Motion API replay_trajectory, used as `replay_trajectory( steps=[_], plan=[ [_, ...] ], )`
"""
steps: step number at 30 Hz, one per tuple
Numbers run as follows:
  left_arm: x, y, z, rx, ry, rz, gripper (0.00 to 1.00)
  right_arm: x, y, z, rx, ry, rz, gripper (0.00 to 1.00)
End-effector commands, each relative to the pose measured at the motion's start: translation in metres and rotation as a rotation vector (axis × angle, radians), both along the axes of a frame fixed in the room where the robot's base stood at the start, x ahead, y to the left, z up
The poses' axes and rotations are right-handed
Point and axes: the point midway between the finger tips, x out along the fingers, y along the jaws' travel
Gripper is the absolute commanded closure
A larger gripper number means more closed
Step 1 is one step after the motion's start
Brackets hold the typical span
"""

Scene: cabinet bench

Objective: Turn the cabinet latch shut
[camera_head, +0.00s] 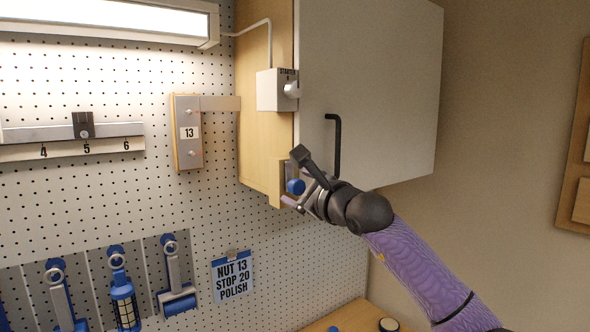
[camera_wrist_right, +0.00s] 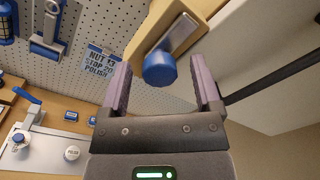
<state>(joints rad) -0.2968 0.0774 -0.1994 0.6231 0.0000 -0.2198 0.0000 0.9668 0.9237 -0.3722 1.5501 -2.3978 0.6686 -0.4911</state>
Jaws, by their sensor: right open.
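The wall cabinet has a white door (camera_head: 370,80) with a black handle (camera_head: 335,145), and the door lies against the cabinet's wooden side. The latch has a blue knob (camera_head: 296,187) low on the cabinet's edge, partly hidden by my right gripper (camera_head: 290,178). In the right wrist view the blue latch knob (camera_wrist_right: 160,68) sits on a metal plate on a wooden block. My right gripper (camera_wrist_right: 163,85) is open, its purple fingers on either side of the knob; I cannot tell whether they touch it. My left gripper is out of view.
A white starter switch box (camera_head: 277,90) is on the cabinet side. A wooden box marked 13 (camera_head: 188,132) hangs on the pegboard. Tools hang at the lower left beside a blue note (camera_head: 233,277). Below is a wooden bench (camera_head: 345,316) with small items.

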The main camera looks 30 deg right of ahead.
Motion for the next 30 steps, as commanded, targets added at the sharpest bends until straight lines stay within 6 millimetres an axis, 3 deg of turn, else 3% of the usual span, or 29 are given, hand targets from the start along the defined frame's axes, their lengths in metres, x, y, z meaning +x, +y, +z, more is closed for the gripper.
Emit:
replay_trajectory(
  steps=[4,11,14,23,30],
  plan=[
    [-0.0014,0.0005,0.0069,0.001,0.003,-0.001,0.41,0.0102,0.0009,0.0004,0.0,0.001,0.001,0.19],
    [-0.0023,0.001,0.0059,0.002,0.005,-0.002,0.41,0.0114,0.0008,-0.0017,0.0,0.0,0.0,0.19],
    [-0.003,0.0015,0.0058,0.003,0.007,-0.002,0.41,0.0113,0.0007,-0.0016,0.0,0.0,0.0,0.36],
    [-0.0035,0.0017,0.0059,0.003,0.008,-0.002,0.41,0.011,0.0005,-0.0009,0.001,-0.001,0.0,0.99],
    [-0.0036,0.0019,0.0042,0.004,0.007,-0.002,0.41,0.0109,0.0002,-0.0008,0.014,-0.002,-0.001,1.0]
  ],
)
